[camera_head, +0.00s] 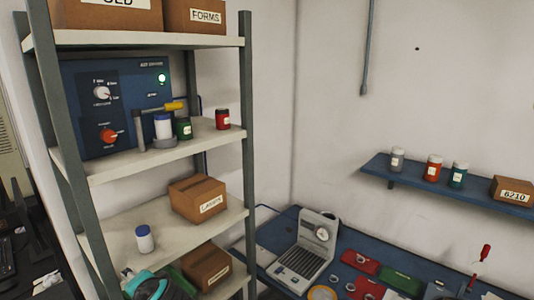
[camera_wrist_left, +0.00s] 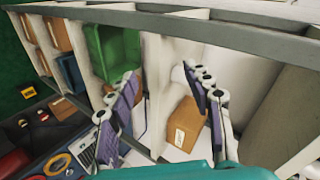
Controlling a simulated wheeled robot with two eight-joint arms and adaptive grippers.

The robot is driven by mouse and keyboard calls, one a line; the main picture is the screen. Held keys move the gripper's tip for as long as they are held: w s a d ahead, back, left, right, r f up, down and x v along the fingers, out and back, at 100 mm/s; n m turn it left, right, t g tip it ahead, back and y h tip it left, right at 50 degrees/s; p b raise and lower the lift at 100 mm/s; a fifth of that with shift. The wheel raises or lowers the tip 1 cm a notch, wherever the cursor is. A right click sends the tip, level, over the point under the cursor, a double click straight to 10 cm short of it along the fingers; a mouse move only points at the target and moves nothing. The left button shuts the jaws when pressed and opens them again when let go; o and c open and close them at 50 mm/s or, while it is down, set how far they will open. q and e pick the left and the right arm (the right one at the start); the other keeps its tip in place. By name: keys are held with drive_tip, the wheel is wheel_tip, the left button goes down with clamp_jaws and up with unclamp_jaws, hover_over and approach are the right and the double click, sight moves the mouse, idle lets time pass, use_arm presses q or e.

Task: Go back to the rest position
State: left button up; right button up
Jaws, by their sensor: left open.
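The teal and black part of my left gripper (camera_head: 150,286) shows at the bottom of the head view, in front of the lower shelf; its fingers are hard to make out there. In the left wrist view, the two fingers of my left gripper (camera_wrist_left: 161,78) are spread wide apart with nothing held between them. A cardboard box (camera_wrist_left: 183,125) on a white shelf shows behind and between the fingers, apart from them as far as I can tell. My right gripper is not in view.
The shelf rack (camera_head: 247,110) stands close, with a blue control box (camera_head: 75,85), jars, a white bottle (camera_head: 145,238) and cardboard boxes (camera_head: 198,198). A blue workbench (camera_head: 275,235) at right carries a scale-like device (camera_head: 305,255) and red and green trays. A wall shelf (camera_head: 440,190) holds jars.

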use_arm(q)
drive_tip(key=s+d+f+n+h+b, duration=0.2)
drive_tip(key=s+d+f+b, duration=0.1)
drive_tip(key=f, duration=0.8)
drive_tip(key=s+d+f+n+h+b, duration=0.2)
drive_tip(key=f+b, duration=0.5)
drive_tip(key=f, duration=0.4)
drive_tip(key=s+d+f+n+g+h+b, duration=0.1)
drive_tip(key=s+d+f+h+b, duration=0.3)
drive_tip(key=f, duration=0.7)
drive_tip(key=s+d+b, duration=0.2)
drive_tip(key=d, duration=0.1)
drive_tip(key=shift+f+n, duration=0.2)
drive_tip(key=shift+n, duration=0.2)
